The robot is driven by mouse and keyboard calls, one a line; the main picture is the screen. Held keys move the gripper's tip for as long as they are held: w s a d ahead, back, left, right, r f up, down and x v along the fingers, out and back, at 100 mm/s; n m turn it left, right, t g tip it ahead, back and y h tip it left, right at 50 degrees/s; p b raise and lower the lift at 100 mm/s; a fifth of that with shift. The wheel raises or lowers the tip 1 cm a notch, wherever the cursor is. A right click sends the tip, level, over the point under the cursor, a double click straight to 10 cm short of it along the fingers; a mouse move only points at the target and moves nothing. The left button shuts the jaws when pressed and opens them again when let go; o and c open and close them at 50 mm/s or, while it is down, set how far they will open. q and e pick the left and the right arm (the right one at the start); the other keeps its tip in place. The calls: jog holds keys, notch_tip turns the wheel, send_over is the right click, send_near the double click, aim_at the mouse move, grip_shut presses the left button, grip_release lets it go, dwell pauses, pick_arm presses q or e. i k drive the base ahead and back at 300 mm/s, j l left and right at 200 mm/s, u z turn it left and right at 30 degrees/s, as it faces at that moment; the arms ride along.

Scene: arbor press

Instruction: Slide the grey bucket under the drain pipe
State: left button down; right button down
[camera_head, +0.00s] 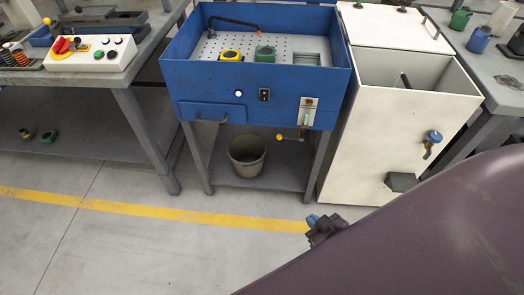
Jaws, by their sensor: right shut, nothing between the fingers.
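The grey bucket (247,166) stands upright on the lower shelf (224,176) under the blue wash basin (262,101), left of the shelf's middle. A short pipe with a yellow-handled valve (290,138) hangs below the basin's front right; it looks like the drain pipe. The bucket is to its left and lower, not directly beneath it. My right gripper (312,219) is shut and empty, in front of the stand's right front leg and apart from the bucket. My left gripper is not in view.
A white cabinet (350,160) with an open top and a blue-handled valve (432,137) stands right of the basin. A grey workbench (140,115) is on the left. The stand's front legs flank the bucket. Floor before the yellow line (180,213) is clear at left.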

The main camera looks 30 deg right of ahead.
aim_at(247, 152)
jog(key=i+j+z, duration=0.25)
jog(key=z, duration=0.15)
jog(key=i+j+z, duration=0.2)
jog(key=z, duration=0.25)
jog(key=i+j+z, duration=0.1)
jog(key=j, duration=0.2)
jog(key=i+j+z, duration=0.1)
jog(key=j, duration=0.2)
jog(key=i+j+z, duration=0.1)
jog(key=j, duration=0.2)
jog(key=i+j, duration=0.1)
jog(key=j, duration=0.25)
jog(key=i+j, duration=0.1)
jog(key=j, duration=0.3)
jog(key=i+j, duration=0.15)
jog(key=j, duration=0.2)
jog(key=i+j+z, duration=0.1)
jog(key=j, duration=0.25)
jog(key=i+j, duration=0.1)
jog(key=j, duration=0.3)
